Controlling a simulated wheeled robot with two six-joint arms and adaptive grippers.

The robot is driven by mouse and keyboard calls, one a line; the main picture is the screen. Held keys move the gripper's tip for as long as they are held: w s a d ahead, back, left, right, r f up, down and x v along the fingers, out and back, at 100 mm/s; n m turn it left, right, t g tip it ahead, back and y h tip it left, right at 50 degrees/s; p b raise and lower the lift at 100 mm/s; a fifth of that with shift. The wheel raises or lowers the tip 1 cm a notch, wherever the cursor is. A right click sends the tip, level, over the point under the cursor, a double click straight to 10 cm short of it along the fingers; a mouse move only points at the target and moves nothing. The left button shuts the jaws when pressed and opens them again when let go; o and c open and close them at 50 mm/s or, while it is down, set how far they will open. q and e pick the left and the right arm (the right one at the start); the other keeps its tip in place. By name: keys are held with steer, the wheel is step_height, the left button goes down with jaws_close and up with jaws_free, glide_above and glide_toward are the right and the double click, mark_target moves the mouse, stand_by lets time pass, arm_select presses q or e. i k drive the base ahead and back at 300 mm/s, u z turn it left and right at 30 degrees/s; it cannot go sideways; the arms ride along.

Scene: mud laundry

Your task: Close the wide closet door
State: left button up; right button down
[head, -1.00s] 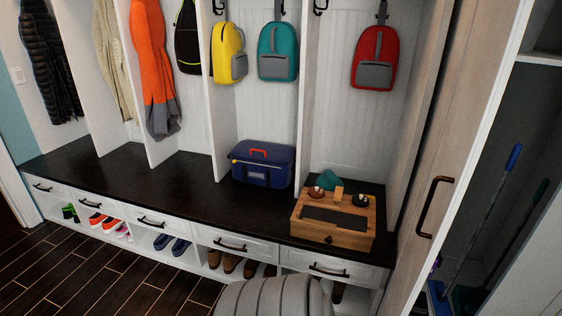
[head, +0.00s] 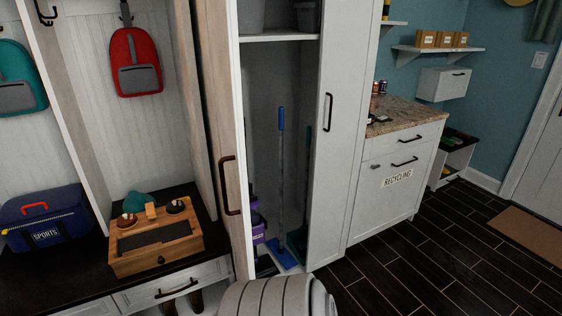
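A tall closet stands open in the middle of the head view, its dark interior (head: 262,85) showing. On its left, a wood-toned door (head: 226,120) with a dark bar handle (head: 228,185) stands swung outward, seen at a steep angle. On its right is a white door panel (head: 340,150) with a dark vertical handle (head: 327,112); I cannot tell whether it is fully shut. I cannot tell for sure from their widths which is the wide door. Neither of my grippers is in view.
A blue broom (head: 281,150) and purple items (head: 258,225) stand inside the closet. A wooden box (head: 150,245) sits on the bench at left. A recycling cabinet (head: 385,190) stands at right. Dark floor (head: 440,260) is clear at right.

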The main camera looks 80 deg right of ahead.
mark_target(220, 16)
steer(key=z, duration=2.4)
steer(key=k, duration=0.55)
steer(key=u, duration=0.35)
steer(key=i, duration=0.8)
steer(key=z, duration=0.15)
